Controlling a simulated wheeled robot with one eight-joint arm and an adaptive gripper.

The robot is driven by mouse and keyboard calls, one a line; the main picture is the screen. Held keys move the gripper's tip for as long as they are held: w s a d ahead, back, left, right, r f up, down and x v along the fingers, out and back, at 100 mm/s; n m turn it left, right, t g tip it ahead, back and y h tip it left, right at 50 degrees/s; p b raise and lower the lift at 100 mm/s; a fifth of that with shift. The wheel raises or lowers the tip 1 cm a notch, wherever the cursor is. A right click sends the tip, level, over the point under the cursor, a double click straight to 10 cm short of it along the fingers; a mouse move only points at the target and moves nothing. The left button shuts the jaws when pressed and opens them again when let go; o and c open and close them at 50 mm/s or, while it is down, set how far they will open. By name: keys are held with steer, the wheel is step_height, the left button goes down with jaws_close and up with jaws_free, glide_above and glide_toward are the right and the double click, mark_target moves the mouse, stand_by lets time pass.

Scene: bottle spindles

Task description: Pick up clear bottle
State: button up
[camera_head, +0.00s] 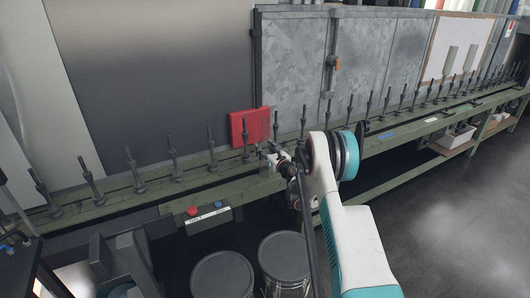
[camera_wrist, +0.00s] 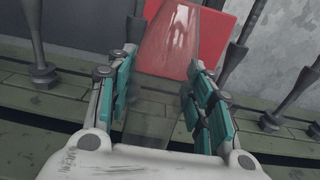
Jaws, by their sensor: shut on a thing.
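The clear bottle (camera_wrist: 168,45) is see-through and stands out faintly in the wrist view against a red panel. My gripper (camera_wrist: 162,78) has its teal-padded fingers on either side of the bottle and is shut on it. The bottle's lower part shows only dimly between the fingers. In the head view my gripper (camera_head: 268,154) is at the green rail, in front of the red panel. I cannot clearly make out the bottle there. Whether its base still touches the rail is not clear.
A row of dark upright spindles (camera_head: 173,158) runs along the green rail (camera_head: 110,192), close on both sides of my gripper. The red panel (camera_head: 248,125) stands behind. A control box with buttons (camera_head: 208,220) and two dark-topped drums (camera_head: 284,258) are in front.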

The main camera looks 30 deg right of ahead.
step_height(320, 180, up, 19)
steer(key=p, duration=0.6)
steer(key=s+a+r, duration=0.3)
steer(key=s+a, duration=0.7)
steer(key=a, duration=0.3)
steer(key=s+a+r+h, duration=0.1)
steer(key=s+a+r, duration=0.2)
steer(key=s+a, duration=0.7)
steer(key=a, duration=0.3)
steer(key=shift+s+a+r+m, duration=0.15)
steer(key=shift+a+m, duration=0.15)
steer(key=shift+a, duration=0.1)
